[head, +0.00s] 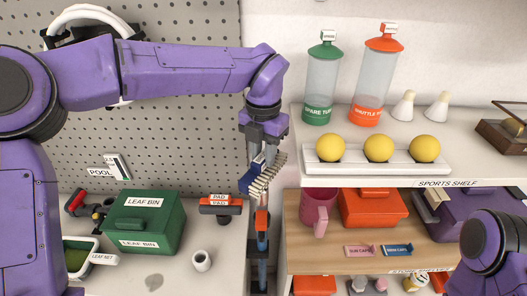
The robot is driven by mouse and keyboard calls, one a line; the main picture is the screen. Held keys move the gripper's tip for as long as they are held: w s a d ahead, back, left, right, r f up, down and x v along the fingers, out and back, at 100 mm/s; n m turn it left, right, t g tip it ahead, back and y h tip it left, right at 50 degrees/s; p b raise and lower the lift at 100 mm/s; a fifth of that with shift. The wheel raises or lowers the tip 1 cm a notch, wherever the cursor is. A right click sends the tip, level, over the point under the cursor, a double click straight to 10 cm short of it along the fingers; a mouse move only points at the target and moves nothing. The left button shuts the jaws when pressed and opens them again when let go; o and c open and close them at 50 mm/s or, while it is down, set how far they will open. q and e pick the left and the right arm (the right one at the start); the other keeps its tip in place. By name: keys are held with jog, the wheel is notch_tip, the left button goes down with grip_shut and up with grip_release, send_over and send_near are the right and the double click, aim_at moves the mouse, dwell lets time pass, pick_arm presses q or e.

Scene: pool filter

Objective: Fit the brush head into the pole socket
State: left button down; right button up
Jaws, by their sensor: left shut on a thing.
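My left gripper (264,150) points down in front of the pegboard's right edge. It is shut on the brush head (262,179), which has a blue body and a row of pale bristles facing right. The brush head hangs tilted. Below it stands an upright blue pole (262,250) with an orange upper part (261,221). The brush head's lower end is close above the pole top; I cannot tell whether they touch. The socket opening is not clearly visible. Part of my right arm shows at the lower right, but its gripper is not visible.
A white sports shelf (365,182) at right holds several yellow balls and two capped tubes (321,85). A wooden shelf (345,243) below holds a pink jug (317,209). At left are a green leaf bin (143,222), an orange-topped pad holder (220,205) and a white cup (201,261).

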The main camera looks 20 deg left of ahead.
pick_arm(q)
jog(key=shift+f+b, duration=0.65)
jog(key=shift+f, duration=0.35)
jog(key=c, duration=0.8)
grip_release()
jog(key=shift+r, duration=0.15)
notch_tip(320, 180, up, 5)
jog(key=p, duration=0.5)
